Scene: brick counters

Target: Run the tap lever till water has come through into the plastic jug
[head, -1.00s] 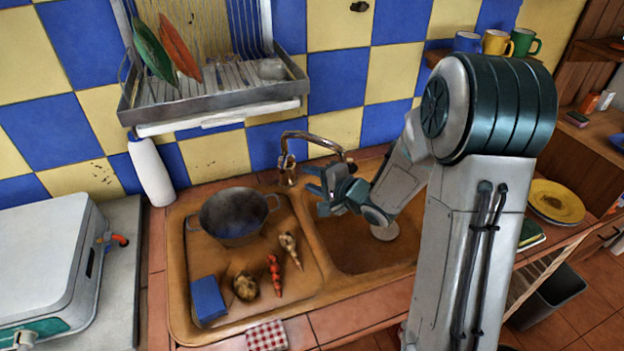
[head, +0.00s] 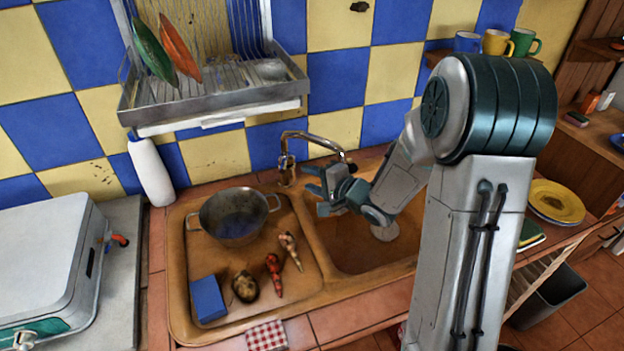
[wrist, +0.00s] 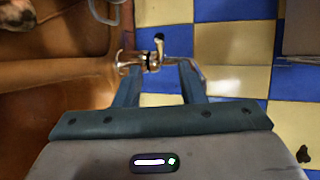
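The metal tap (head: 288,165) stands at the back of the sink (head: 330,290), its spout curving right over the right basin. In the wrist view, the tap's body and small lever (wrist: 158,45) show just beyond my fingertips. My gripper (head: 314,190) is open and empty, close in front of the tap; in the wrist view its two fingers (wrist: 160,68) are spread apart. Whether they touch the tap, I cannot tell. A pale round thing (head: 385,231) in the right basin, partly hidden by my arm, may be the plastic jug. I see no water stream.
A white bottle (head: 151,172) stands at the back left. A dish rack (head: 210,105) hangs above. Mugs (head: 497,43) sit on a shelf at right.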

